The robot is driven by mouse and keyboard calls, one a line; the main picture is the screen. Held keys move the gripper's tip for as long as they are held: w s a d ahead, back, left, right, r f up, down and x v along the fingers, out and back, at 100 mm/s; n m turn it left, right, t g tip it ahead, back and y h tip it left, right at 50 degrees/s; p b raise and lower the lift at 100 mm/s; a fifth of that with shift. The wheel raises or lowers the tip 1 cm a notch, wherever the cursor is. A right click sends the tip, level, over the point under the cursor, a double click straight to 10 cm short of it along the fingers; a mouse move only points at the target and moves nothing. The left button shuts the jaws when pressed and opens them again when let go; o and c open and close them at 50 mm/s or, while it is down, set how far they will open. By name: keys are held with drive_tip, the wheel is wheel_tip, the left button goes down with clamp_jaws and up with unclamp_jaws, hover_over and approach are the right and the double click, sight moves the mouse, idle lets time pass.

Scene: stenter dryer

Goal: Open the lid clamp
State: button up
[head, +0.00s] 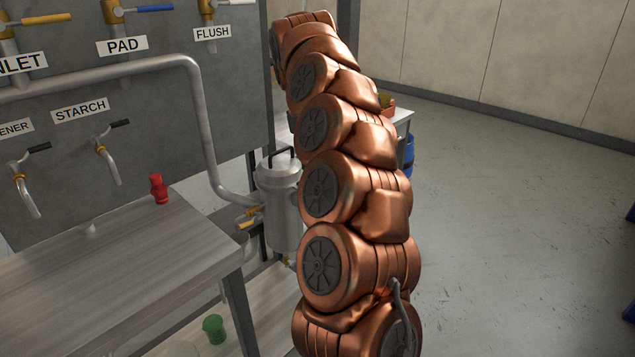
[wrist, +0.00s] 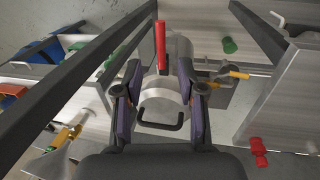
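The canister (wrist: 181,50) has a round pale lid (wrist: 160,103) with a black bail handle (wrist: 160,125). My gripper (wrist: 159,76) is open, with its fingers on either side of the clamp's dark base and apart from it in the picture. I cannot tell the depth between them. In the head view the canister (head: 284,225) stands partly behind my arm, which hides the clamp and my gripper.
A metal table (head: 140,245) with a red fitting (head: 158,188) on it stands left of the canister. A grey pipe (head: 205,130) runs down to the canister, with a yellow-handled valve (head: 250,217) beside it. Dark frame bars (wrist: 75,75) cross the wrist view. Open floor lies right.

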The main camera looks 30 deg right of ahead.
drive_tip(key=shift+w+d+f, duration=0.1)
drive_tip(key=shift+d+f, duration=0.1)
drive_tip(key=shift+f, duration=1)
drive_tip(key=shift+s+d+f, duration=0.1)
drive_tip(key=shift+d+f, duration=0.1)
drive_tip(key=shift+f, duration=0.95)
drive_tip(key=shift+w+d+f, duration=0.1)
drive_tip(key=shift+d+f, duration=0.1)
drive_tip(key=shift+f, duration=1)
clamp_jaws()
